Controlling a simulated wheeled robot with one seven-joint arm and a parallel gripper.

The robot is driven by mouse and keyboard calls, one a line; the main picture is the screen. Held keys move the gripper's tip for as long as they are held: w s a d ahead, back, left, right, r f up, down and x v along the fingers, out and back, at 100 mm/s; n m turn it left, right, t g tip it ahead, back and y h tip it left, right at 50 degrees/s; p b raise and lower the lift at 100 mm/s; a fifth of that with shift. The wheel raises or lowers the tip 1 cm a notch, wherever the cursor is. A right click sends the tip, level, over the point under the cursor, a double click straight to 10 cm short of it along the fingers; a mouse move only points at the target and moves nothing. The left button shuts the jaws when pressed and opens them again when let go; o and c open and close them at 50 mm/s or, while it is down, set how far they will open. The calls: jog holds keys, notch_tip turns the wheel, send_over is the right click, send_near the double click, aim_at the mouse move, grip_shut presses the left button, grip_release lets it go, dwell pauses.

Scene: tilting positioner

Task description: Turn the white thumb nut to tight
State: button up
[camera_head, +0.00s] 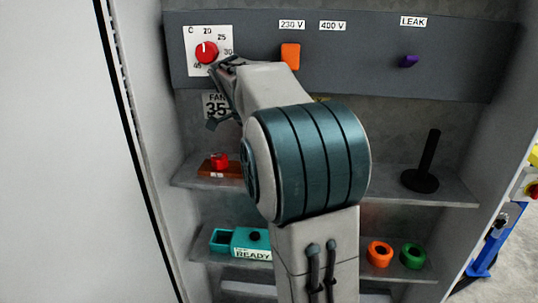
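I cannot make out a white thumb nut or a tight mark; my arm covers the middle of the cabinet. My gripper (224,82) is at the upper left of the cabinet, just below and right of the red dial knob (206,52). It is seen from behind and is small and dark, so its fingertips and anything between them cannot be made out. A label reading FAN 35 (215,106) is partly hidden behind it.
The panel (370,60) carries an orange switch (291,55) and a purple LEAK knob (409,61). Shelves below hold a red-knobbed block (219,164), a black post (428,165), a teal READY box (251,241), an orange ring (379,255) and a green ring (413,256).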

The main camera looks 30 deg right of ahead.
jog(key=shift+r, duration=0.1)
dwell(0.3)
jog(key=o, duration=1)
